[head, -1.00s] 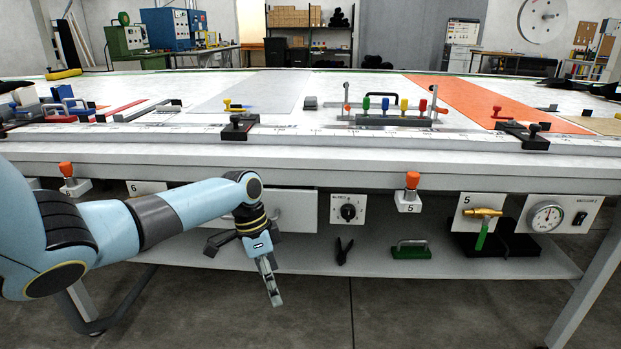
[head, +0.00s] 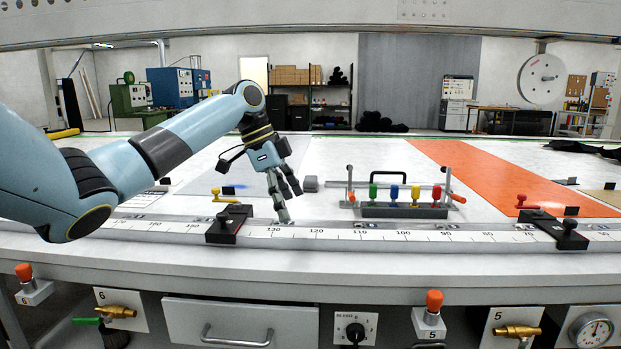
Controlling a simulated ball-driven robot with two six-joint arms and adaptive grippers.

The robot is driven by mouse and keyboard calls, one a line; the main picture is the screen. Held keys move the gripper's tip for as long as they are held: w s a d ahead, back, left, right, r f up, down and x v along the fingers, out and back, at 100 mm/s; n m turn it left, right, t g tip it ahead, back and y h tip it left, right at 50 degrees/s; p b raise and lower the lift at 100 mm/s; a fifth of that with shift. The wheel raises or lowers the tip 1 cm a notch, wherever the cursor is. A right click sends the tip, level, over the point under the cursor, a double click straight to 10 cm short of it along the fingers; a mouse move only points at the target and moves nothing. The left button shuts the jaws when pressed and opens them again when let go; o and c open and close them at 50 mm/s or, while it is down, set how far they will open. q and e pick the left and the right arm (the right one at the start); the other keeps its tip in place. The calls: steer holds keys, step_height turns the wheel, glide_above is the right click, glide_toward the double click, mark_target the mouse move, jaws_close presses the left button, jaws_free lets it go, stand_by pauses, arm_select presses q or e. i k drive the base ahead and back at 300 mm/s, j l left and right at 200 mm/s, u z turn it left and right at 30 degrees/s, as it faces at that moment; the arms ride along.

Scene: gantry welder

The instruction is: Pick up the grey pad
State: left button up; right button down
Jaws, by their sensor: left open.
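A small grey block, which looks like the grey pad (head: 309,184), lies on the white table top just right of my left gripper. My left gripper (head: 289,203) is open and points down over the table, in front of the pad and a little to its left. Its fingers are apart and hold nothing. I cannot tell the exact height of the fingertips above the table. My right gripper is not in view.
A rack with coloured handles (head: 405,208) stands right of the pad. A white ruler rail (head: 350,236) with black clamps (head: 230,224) runs along the front edge. A yellow-handled tool (head: 222,195) lies to the left. An orange strip (head: 500,175) lies further right.

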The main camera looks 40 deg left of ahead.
mark_target(310, 184)
steer(key=i+j, duration=0.35)
steer(key=j, duration=0.15)
steer(key=i+j, duration=0.35)
steer(key=j, duration=0.2)
steer(key=i+j, duration=0.4)
steer(key=j, duration=0.1)
